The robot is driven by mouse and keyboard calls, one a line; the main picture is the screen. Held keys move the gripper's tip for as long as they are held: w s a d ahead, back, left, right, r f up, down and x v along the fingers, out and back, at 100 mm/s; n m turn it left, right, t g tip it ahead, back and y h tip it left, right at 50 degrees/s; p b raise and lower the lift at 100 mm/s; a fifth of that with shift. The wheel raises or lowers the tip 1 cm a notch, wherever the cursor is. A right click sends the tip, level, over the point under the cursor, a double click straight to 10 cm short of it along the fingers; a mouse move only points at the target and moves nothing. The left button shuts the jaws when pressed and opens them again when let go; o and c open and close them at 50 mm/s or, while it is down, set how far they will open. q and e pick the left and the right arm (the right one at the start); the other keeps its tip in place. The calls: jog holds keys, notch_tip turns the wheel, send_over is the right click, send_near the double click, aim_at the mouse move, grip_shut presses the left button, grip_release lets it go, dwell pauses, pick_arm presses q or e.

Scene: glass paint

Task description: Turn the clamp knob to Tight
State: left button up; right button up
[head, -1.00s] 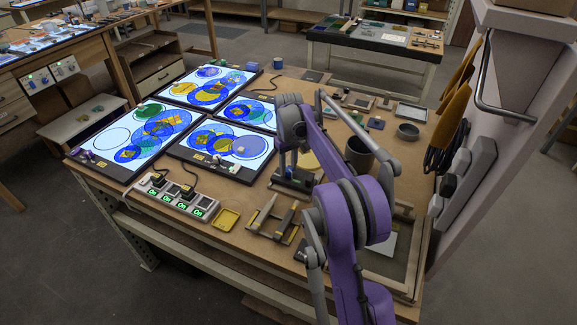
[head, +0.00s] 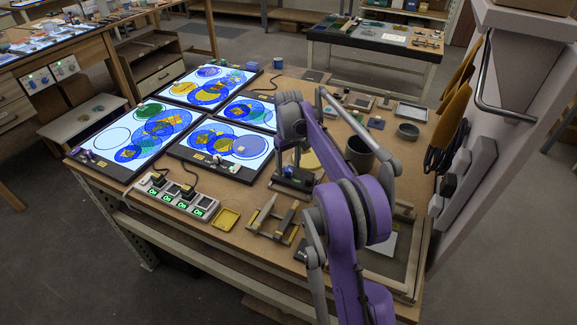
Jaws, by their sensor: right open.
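My right gripper (head: 289,167) points down from the purple arm over a dark, low fixture (head: 291,184) near the middle of the bench. Its jaws are open and close to the top of this fixture. The view is too small to show whether they touch it. I cannot make out the clamp knob or any Tight marking; the gripper and arm cover part of this spot. A wooden and metal clamp-like piece (head: 272,222) lies nearer the front edge. My left gripper is not in view.
Lit panels with coloured glass circles (head: 113,137) fill the bench's left side. A power strip with green On labels (head: 172,197) and a yellow tray (head: 226,218) lie in front.

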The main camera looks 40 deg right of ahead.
aim_at(288, 169)
notch_tip(288, 169, up, 10)
jog(key=shift+r+p, duration=0.15)
jog(key=shift+p, duration=0.25)
jog(key=shift+a, duration=0.15)
jog(key=s+a+t, duration=0.3)
jog(key=s+a, duration=0.8)
jog(key=a, duration=0.6)
jog(key=s+a+f, duration=0.3)
jog(key=s, duration=0.2)
jog(key=s+a+f+t, duration=0.1)
jog(key=s+a+f, duration=0.2)
jog(key=s, duration=0.3)
jog(key=s+a+f+n+t, duration=0.1)
jog(key=s+a+f, duration=0.2)
jog(key=s+f, duration=0.2)
jog(key=shift+s+f, duration=0.25)
jog(key=shift+s, duration=0.1)
